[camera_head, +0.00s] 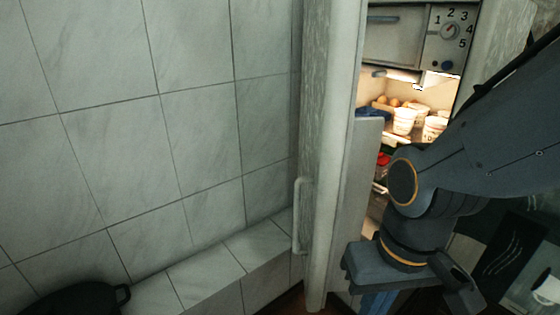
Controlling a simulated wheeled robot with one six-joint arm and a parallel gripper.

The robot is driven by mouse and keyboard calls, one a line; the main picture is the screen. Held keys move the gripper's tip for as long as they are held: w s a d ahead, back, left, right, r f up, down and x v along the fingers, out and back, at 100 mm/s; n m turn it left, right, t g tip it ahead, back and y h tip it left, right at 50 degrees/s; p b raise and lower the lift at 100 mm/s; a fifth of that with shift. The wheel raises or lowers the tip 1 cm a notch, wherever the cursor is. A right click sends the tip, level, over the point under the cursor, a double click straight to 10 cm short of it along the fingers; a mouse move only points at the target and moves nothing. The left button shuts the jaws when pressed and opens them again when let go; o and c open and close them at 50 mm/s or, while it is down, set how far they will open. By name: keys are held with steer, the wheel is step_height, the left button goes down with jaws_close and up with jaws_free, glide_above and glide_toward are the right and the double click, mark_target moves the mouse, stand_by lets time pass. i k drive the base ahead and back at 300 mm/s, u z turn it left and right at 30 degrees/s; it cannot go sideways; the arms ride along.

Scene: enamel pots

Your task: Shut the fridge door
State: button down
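The fridge door (332,130) stands wide open and is seen nearly edge-on. Its pale handle (299,215) is on the left, on the side facing the tiled wall. A door shelf (364,160) shows on its inner side. The lit fridge inside (408,92) is visible to the right of the door, with eggs and white tubs on a shelf. My gripper (398,277) is to the right of the door's lower part, on its inner side. My arm hides part of the fridge. The fingertips are not clear, and contact with the door cannot be told.
A tiled wall (170,110) and a tiled ledge (215,268) lie left of the door. A dark pot (80,299) sits at the lower left. A control panel with a numbered dial (450,32) is at the fridge top. A white cup (546,289) shows at lower right.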

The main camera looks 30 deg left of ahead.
mark_target(338, 149)
steer(key=u, duration=2.75)
steer(key=i, duration=0.4)
steer(key=z, duration=2.3)
